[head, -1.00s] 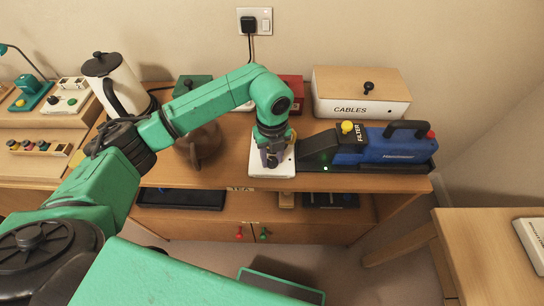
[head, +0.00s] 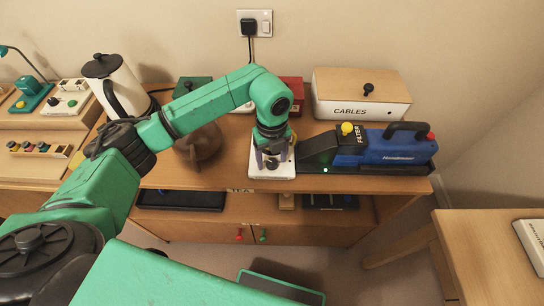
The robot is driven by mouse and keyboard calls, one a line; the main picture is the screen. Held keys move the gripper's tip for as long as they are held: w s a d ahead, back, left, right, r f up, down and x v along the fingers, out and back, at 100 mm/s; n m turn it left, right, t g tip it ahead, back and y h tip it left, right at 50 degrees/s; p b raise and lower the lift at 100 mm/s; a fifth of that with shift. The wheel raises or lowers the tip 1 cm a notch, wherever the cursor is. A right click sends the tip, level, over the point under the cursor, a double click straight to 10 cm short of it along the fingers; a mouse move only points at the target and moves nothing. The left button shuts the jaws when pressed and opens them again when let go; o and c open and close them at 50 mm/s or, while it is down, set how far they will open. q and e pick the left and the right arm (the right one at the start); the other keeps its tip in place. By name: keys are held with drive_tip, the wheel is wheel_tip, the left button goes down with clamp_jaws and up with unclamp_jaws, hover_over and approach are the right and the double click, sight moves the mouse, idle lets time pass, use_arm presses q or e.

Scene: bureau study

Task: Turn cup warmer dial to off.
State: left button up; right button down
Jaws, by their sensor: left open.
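The cup warmer appears to be the white flat device (head: 257,170) near the front edge of the wooden cabinet top. My left gripper (head: 272,163) points down over it, with its dark fingers apart and close to a dark knob-like part on the device. The gripper covers much of the device, so I cannot tell whether the fingers touch the dial or where the dial points. My right gripper is not in view.
A blue handheld vacuum (head: 390,150) on a dark base stands close on the right. A brown round pot (head: 200,147) is on the left, under my forearm. A CABLES box (head: 360,95) and a white kettle (head: 118,85) stand behind.

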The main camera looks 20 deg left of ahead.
sight(272, 162)
use_arm(q)
wheel_tip(272, 162, up, 15)
drive_tip(key=b, duration=0.1)
drive_tip(key=shift+f, duration=0.2)
idle(0.3)
